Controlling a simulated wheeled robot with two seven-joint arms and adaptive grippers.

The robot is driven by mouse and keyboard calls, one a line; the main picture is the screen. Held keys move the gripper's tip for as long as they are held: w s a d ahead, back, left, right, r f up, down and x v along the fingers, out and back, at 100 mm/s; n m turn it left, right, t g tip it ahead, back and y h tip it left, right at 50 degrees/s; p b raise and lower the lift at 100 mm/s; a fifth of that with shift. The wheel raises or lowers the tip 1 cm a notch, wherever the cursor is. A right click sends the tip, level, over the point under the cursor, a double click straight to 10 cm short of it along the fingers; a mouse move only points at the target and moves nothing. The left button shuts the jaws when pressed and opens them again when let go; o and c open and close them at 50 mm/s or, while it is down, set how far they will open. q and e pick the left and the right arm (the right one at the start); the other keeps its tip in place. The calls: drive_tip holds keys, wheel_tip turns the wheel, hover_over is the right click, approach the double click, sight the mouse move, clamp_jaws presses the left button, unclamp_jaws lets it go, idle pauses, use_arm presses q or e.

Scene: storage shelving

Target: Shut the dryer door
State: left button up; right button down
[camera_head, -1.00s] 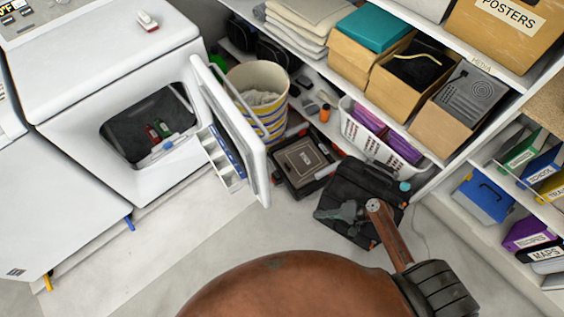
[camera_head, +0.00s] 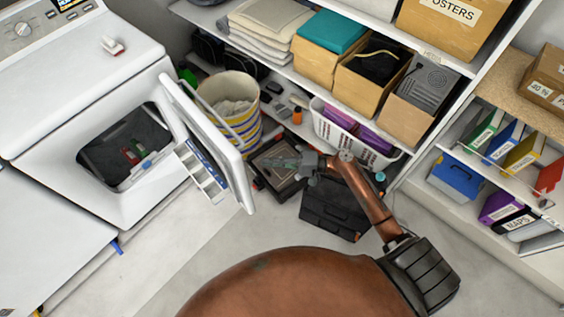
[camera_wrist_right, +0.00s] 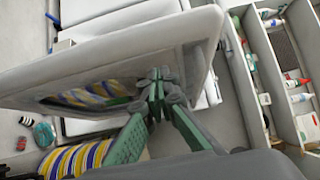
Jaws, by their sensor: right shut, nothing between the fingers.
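The white dryer (camera_head: 105,65) stands at the left in the head view. Its door (camera_head: 222,150) is open and swung out to the right, leaving the dark drum opening (camera_head: 125,150) uncovered. My right gripper (camera_head: 272,162) is shut and empty, to the right of the door's outer face, with a gap in the head view. In the right wrist view the white door (camera_wrist_right: 110,50) spans the upper part, and the shut fingertips (camera_wrist_right: 158,90) overlap its panel. I cannot tell whether they touch it. My left gripper is not in view.
A striped basket (camera_head: 247,128) stands behind the door. A black case (camera_head: 335,212) and a dark box (camera_head: 277,180) lie on the floor near my right arm. Shelving with boxes and a white basket (camera_head: 350,140) runs behind. The floor (camera_head: 190,235) before the dryer is clear.

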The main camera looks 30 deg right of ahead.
drive_tip(key=shift+s+a, duration=0.1)
drive_tip(key=shift+a, duration=2.4)
